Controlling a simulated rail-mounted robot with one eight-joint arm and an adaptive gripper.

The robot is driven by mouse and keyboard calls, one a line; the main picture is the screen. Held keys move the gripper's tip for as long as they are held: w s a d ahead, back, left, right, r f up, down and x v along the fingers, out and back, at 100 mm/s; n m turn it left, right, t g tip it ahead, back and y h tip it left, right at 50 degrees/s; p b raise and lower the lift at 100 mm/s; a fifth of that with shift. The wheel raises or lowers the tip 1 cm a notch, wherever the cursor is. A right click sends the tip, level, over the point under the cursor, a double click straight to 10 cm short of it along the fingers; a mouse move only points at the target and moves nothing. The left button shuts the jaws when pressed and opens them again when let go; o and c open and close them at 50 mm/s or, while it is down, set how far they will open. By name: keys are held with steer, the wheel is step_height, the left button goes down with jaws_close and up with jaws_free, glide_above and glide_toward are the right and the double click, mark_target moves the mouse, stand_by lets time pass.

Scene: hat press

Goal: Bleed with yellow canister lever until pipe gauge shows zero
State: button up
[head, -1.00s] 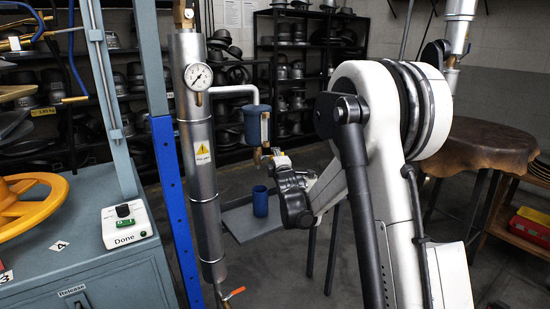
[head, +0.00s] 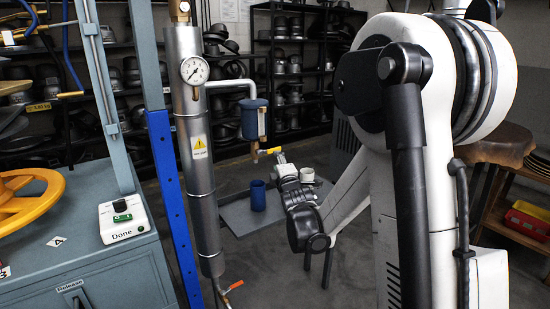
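The round white pipe gauge (head: 194,70) sits on the upright silver pipe (head: 190,160); its needle is too small to read surely. A blue canister (head: 254,119) hangs from a white side pipe to the right. Its yellow lever (head: 270,150) shows below it, sticking out to the right from a brass fitting. My gripper (head: 281,158) is at the lever's right end, just below it. I cannot tell whether they touch. The fingers are too small and foreshortened to show whether they are open or shut.
A blue cup (head: 258,195) stands on a grey tray (head: 240,222) below the canister. A blue post (head: 171,200) and a bench with a yellow wheel (head: 30,200) and Done box (head: 124,221) are left. An orange-handled valve (head: 234,286) is at the pipe's foot.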

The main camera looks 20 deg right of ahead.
steer(key=shift+s+a, duration=0.2)
steer(key=shift+s, duration=0.75)
steer(key=s+a+r+m+g+y+p, duration=0.1)
steer(key=s+a+r+m+g+p, duration=0.2)
steer(key=s, duration=0.4)
steer(key=s+a+r+m+g+p, duration=0.2)
steer(key=s+a+r+m, duration=0.25)
steer(key=s, duration=0.35)
steer(key=s+a+m+g+y+p, duration=0.1)
steer(key=s+a+m+g+p, duration=0.1)
steer(key=s, duration=0.9)
steer(key=s+a+m+g+y+p, duration=0.1)
steer(key=s+a+m+g+p, duration=0.2)
steer(key=s, duration=0.9)
steer(key=a+m, duration=0.2)
steer(key=m, duration=0.1)
steer(key=shift+s+g, duration=0.3)
